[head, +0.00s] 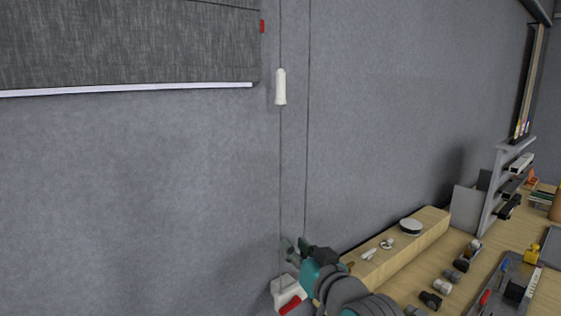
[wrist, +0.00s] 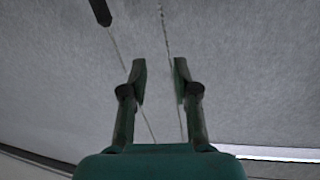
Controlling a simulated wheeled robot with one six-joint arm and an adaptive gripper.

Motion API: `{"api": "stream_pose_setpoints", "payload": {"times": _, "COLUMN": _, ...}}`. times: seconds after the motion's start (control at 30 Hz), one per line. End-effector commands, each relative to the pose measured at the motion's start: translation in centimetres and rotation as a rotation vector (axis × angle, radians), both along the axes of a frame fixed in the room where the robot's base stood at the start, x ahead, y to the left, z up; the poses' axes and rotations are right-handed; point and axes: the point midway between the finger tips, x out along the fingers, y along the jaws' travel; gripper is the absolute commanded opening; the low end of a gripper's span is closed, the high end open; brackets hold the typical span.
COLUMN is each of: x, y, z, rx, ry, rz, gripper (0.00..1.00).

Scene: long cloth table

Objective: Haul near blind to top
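The near blind (head: 130,45) is a dark grey woven panel at the upper left of the head view, with a pale bottom bar (head: 130,89). Two thin cords hang to its right. A white pull (head: 281,87) sits on the left cord. My gripper (head: 293,246) is low on the wall near the cords. In the wrist view my gripper (wrist: 160,72) is open, and one cord (wrist: 166,40) appears between its fingers, not visibly gripped. The other cord (wrist: 118,50) runs by the left finger. I cannot tell how far the cords are from the fingers.
A white and red box (head: 287,292) is below my gripper. A wooden ledge (head: 395,255) with small items runs along the wall at right. The table (head: 400,288) holds several small parts and a dark tray (head: 512,280). A grey rack (head: 497,190) stands further right.

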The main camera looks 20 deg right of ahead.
Motion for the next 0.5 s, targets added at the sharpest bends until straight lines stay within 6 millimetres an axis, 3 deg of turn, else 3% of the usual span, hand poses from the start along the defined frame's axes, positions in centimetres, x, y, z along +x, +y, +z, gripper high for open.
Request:
{"api": "stream_pose_setpoints", "payload": {"times": 0.03, "x": 0.4, "y": -0.1, "z": 2.3, "rx": -0.005, "ry": -0.015, "rz": 0.005, "gripper": 0.3}}
{"api": "stream_pose_setpoints", "payload": {"times": 0.23, "x": 1.2, "y": -0.1, "z": 9.4, "rx": -0.027, "ry": -0.035, "rz": 0.026, "gripper": 0.3}}
{"api": "stream_pose_setpoints", "payload": {"times": 0.5, "x": 0.2, "y": -0.2, "z": 19.2, "rx": -0.069, "ry": -0.061, "rz": 0.047, "gripper": 0.3}}
